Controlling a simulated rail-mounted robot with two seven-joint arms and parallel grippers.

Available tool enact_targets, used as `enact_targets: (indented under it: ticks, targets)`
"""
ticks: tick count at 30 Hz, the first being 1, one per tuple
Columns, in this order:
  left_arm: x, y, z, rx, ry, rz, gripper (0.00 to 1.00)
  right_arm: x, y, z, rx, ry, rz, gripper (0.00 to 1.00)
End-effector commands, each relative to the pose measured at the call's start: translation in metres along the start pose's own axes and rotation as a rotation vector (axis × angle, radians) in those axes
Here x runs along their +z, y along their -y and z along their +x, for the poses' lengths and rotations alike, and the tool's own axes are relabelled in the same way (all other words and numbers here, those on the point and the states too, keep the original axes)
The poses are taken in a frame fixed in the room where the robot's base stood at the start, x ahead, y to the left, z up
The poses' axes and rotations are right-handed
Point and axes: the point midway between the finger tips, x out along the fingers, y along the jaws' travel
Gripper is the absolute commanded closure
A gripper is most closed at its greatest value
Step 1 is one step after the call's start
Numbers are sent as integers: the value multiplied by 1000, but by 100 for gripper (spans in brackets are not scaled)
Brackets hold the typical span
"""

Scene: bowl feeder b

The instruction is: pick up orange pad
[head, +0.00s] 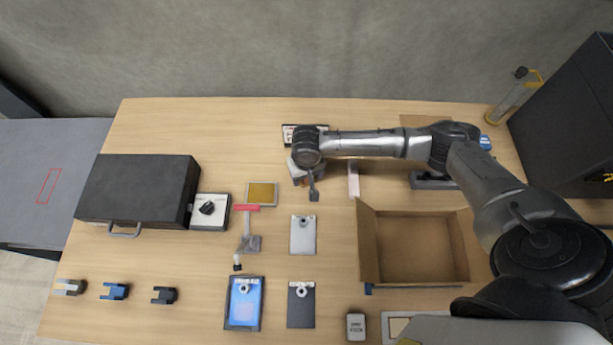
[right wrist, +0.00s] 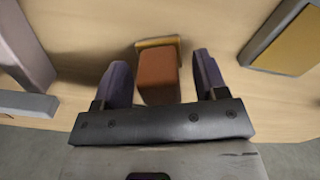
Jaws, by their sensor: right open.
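An orange-brown block (right wrist: 158,78), which looks like the orange pad, shows in the right wrist view with a yellowish piece (right wrist: 160,42) at its far end. My right gripper (right wrist: 163,73) is open, with one dark finger on each side of the block. There is a gap to each finger, and I cannot tell how far above the block the fingers are. In the head view the right gripper (head: 312,190) is over the back middle of the table, and the wrist largely hides the block. My left gripper is not in view.
A gold pad in a grey frame (head: 262,188) lies just left of the right gripper. An open cardboard box (head: 368,245) is at front right. A black case (head: 140,185) is at left. Clipboards (head: 303,237) and a red-topped tool (head: 246,208) lie in the middle.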

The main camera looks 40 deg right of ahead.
Motion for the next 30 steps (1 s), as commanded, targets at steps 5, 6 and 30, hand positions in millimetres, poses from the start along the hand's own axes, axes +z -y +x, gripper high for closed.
enact_targets:
  ticks: [5,6,30]
  targets:
    - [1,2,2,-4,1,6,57,0,0,8,1,-1,0,34]
    - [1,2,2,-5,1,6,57,0,0,8,1,-1,0,34]
    - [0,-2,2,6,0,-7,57,0,0,7,1,-1,0,93]
